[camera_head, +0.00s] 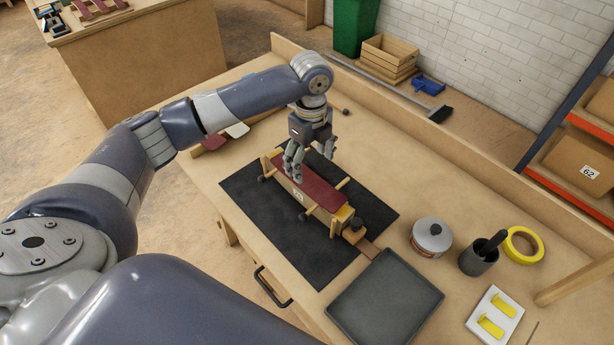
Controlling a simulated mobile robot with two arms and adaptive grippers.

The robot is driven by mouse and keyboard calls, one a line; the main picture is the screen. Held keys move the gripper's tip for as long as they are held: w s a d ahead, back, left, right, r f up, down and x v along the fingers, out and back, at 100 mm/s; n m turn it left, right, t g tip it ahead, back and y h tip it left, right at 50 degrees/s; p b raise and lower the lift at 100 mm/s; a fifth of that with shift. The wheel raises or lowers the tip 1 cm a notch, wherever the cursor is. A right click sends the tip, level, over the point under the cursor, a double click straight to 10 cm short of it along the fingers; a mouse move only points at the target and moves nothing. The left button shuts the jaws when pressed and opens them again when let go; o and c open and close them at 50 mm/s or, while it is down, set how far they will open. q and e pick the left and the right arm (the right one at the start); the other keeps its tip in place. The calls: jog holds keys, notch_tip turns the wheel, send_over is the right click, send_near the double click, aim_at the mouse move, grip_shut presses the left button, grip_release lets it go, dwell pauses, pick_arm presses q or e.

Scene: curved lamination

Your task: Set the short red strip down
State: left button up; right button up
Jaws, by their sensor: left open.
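A dark red strip (318,192) lies along the top of a wooden form (298,199) with pegs and clamps, on a black mat (262,211). My left gripper (311,167) is above the far-left part of the form, fingers pointing down and apart. Its fingers hide part of the red strip, and I cannot tell whether they touch it. Another dark red piece (213,142) lies at the bench's far left, partly behind my left arm. My right gripper does not show.
A grey tray (384,300), a round tin (431,238), a dark cup (478,258), yellow tape (523,246) and a white plate with yellow parts (495,315) occupy the bench's right side. A raised edge (420,127) runs along the back.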

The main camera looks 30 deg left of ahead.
aim_at(309, 182)
pick_arm(q)
jog(key=shift+f, duration=0.4)
jog(key=shift+w+f, duration=0.1)
jog(key=shift+f, duration=0.2)
notch_tip(309, 182, down, 4)
jog(key=shift+a+r+p, duration=0.15)
jog(key=shift+r+p, duration=0.05)
jog(key=shift+p, duration=0.65)
jog(key=shift+w+f, duration=0.1)
jog(key=shift+f, duration=0.5)
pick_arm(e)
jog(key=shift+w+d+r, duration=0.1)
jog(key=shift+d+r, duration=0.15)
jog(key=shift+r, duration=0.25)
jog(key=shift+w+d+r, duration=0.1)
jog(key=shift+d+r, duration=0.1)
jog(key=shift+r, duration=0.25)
pick_arm(q)
jog(key=shift+f+p, duration=0.25)
jog(key=shift+p, duration=0.05)
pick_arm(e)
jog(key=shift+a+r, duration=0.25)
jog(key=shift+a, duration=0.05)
pick_arm(q)
jog(key=shift+c, duration=0.4)
jog(key=c, duration=1.2)
jog(key=shift+o, duration=0.2)
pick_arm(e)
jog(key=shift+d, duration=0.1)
